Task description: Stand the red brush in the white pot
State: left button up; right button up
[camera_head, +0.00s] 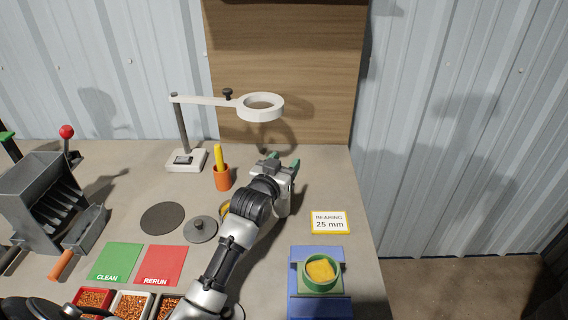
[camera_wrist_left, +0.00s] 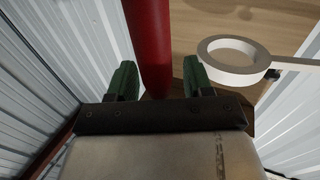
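My left gripper (camera_head: 283,161) reaches over the bench toward the wooden board, its green-tipped fingers apart. In the left wrist view the fingers (camera_wrist_left: 158,82) stand clearly apart. A wide red upright shape (camera_wrist_left: 150,45) shows between them there; it looks like a post behind, with a gap to the right finger, and I cannot tell that it is a brush. I cannot make out a red brush or a white pot in the head view. An orange pot (camera_head: 222,181) holds an upright yellow-handled tool (camera_head: 219,158), left of the gripper. My right gripper is out of view.
A ring lamp (camera_head: 260,108) stands at the back, also seen in the wrist view (camera_wrist_left: 234,60). A grey machine (camera_head: 45,200) stands left. Green (camera_head: 116,262) and red (camera_head: 164,265) mats lie in front. A green bowl (camera_head: 319,286) sits front right, below a bearing sign (camera_head: 329,222).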

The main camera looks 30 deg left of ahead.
pick_arm(q)
jog(key=shift+s, duration=0.3)
jog(key=s+p, duration=0.5)
jog(key=s, duration=0.5)
jog(key=shift+d, duration=0.2)
jog(key=shift+s, duration=0.1)
dwell(0.3)
jog(key=shift+s+f, duration=0.1)
